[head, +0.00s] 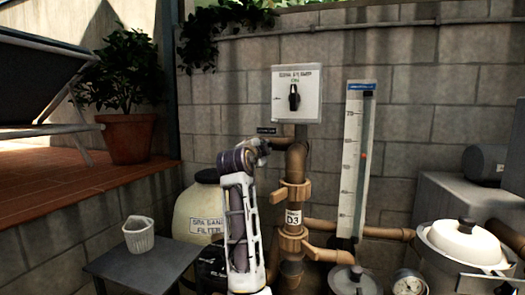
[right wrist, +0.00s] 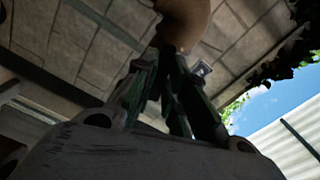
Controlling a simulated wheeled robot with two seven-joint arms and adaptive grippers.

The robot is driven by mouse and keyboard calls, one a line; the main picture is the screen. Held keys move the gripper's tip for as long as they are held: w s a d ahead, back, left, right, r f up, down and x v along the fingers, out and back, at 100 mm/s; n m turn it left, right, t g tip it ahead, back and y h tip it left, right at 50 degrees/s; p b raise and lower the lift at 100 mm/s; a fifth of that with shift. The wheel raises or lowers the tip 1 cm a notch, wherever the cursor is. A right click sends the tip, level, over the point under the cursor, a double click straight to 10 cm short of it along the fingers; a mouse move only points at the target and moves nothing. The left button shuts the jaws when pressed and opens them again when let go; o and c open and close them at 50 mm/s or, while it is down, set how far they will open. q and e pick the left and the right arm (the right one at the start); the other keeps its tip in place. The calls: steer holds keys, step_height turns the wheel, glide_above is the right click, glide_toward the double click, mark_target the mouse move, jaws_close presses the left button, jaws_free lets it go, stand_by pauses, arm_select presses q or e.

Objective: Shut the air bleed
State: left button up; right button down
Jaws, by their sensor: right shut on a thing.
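My right gripper (head: 263,147) is at the upper left side of the brown vertical pipe (head: 296,160), just under a small dark label (head: 266,131) whose text is too small to read. In the right wrist view its fingers (right wrist: 172,62) come together at the brown pipe (right wrist: 183,20), with a small label (right wrist: 201,68) to their right. The fingers are shut on a small part there, which I take to be the air bleed; they hide it, so its position cannot be told. My left gripper is in neither view.
A switch box (head: 296,94) hangs on the block wall above the pipe. A clear scale tube (head: 353,150) stands to the right. A cream sand filter (head: 200,212) and a grey table (head: 145,262) with a white basket (head: 138,235) are to the left. Brown valve handles (head: 325,254) stick out lower down.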

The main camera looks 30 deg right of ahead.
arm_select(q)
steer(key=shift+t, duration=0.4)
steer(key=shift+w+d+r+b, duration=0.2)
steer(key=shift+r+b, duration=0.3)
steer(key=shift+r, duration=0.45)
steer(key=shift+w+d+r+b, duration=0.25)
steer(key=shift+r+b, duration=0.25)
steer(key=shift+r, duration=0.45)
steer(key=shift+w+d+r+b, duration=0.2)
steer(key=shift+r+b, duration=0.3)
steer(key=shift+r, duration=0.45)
arm_select(e)
steer(key=shift+f+m, duration=0.15)
steer(key=shift+m, duration=2.15)
steer(key=c, duration=1.4)
jaws_free()
steer(key=shift+o, duration=0.2)
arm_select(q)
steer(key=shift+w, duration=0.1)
arm_select(e)
steer(key=shift+s+a, duration=0.1)
steer(key=shift+a, duration=0.05)
